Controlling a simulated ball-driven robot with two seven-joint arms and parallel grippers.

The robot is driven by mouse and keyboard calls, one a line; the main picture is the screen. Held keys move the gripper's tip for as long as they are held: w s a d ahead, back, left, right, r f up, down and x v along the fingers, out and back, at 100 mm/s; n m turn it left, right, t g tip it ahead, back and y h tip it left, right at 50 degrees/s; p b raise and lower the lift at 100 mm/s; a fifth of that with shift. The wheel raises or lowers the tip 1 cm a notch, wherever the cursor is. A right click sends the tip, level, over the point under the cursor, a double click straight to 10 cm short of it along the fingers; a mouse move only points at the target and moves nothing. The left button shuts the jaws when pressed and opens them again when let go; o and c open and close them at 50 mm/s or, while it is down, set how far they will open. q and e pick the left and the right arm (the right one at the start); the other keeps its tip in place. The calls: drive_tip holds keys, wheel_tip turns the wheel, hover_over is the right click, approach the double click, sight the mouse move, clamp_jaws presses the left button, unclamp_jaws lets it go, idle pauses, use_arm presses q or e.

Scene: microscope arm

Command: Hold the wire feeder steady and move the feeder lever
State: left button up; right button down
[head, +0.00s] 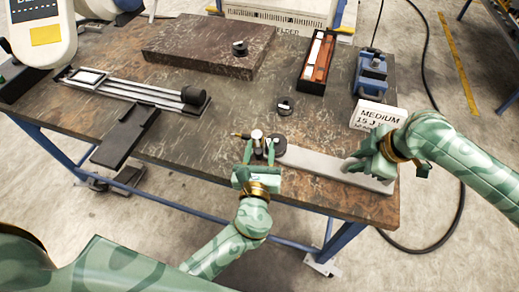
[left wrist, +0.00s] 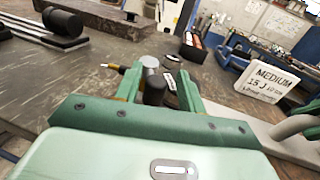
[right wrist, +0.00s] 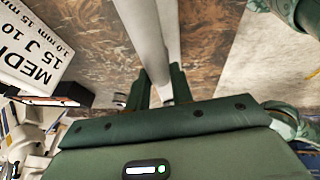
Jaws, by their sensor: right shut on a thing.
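A small upright post with a pale round cap (head: 257,134), a brass-tipped side piece (head: 241,135) and dark parts stands near the table's front edge. I cannot tell for sure which part is the feeder lever. My left gripper (head: 258,155) has its fingers on either side of the post; in the left wrist view a dark cylinder (left wrist: 155,90) stands between the open fingers. A long grey bar (head: 320,163) runs from a dark round piece beside the post towards the right edge. My right gripper (head: 362,163) is shut on this bar, which also shows in the right wrist view (right wrist: 150,40).
A white sign (head: 378,115) reading MEDIUM stands close behind my right gripper. A dark stone slab (head: 190,45), an orange-and-black tray (head: 317,62), a blue device (head: 371,75) and a railed fixture (head: 140,92) are further back or left. The table middle is mostly clear.

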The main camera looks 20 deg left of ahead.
use_arm(q)
drive_tip(key=shift+a, duration=0.1)
use_arm(e)
drive_tip(key=shift+r, duration=0.1)
use_arm(q)
drive_tip(key=shift+s+f, duration=0.1)
drive_tip(key=shift+s, duration=0.1)
use_arm(e)
drive_tip(key=shift+w, duration=0.1)
use_arm(q)
drive_tip(key=v, duration=1.1)
drive_tip(key=shift+s, duration=0.25)
use_arm(e)
drive_tip(key=c, duration=1.1)
unclamp_jaws()
drive_tip(key=shift+c, duration=0.2)
